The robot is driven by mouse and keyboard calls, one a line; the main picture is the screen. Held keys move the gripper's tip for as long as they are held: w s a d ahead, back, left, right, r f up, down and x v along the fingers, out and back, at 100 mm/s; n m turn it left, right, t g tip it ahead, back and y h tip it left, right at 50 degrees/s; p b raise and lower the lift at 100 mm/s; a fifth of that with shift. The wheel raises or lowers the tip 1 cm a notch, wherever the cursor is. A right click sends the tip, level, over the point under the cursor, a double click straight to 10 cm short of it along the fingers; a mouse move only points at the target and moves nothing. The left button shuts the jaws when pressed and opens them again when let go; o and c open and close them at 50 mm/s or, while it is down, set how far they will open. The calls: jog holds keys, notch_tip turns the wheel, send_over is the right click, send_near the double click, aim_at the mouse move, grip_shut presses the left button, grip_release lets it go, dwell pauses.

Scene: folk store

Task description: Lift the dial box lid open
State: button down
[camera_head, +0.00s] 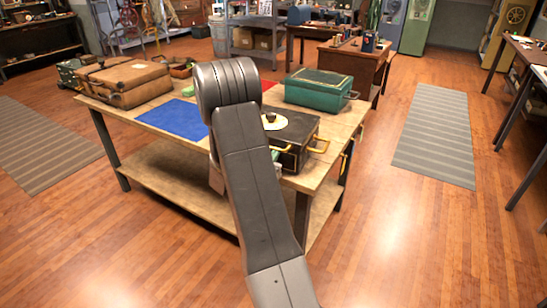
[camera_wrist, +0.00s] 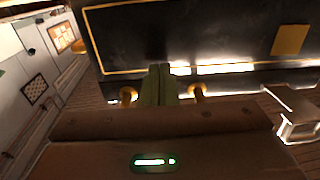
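The dial box (camera_head: 299,130) is black with gold trim and sits near the front right corner of the wooden workbench. Its lid carries a cream dial (camera_head: 287,122) and looks closed, with a brass handle (camera_head: 319,146) on the right side. My arm hides the box's left part. In the wrist view the black, gold-edged box (camera_wrist: 200,35) fills the top. My gripper (camera_wrist: 162,72) has its two greenish fingers close together at the box's near edge, between two brass posts (camera_wrist: 127,95). I cannot tell whether anything is pinched between them.
On the workbench (camera_head: 325,183) are a teal box (camera_head: 319,87) behind the dial box, a blue mat (camera_head: 176,119) and a brown suitcase (camera_head: 130,80) to the left. A striped rug (camera_head: 434,140) lies on clear floor at the right.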

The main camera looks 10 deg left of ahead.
jog(key=shift+s, duration=0.2)
jog(key=shift+r, duration=0.15)
jog(key=shift+r+p, duration=0.7)
jog(key=shift+r, duration=0.5)
jog(key=shift+r+p, duration=0.75)
jog(key=shift+r, duration=0.5)
jog(key=shift+w, duration=0.1)
jog(key=shift+w+r+p, duration=0.15)
jog(key=shift+r+p, duration=0.6)
jog(key=shift+r, duration=0.65)
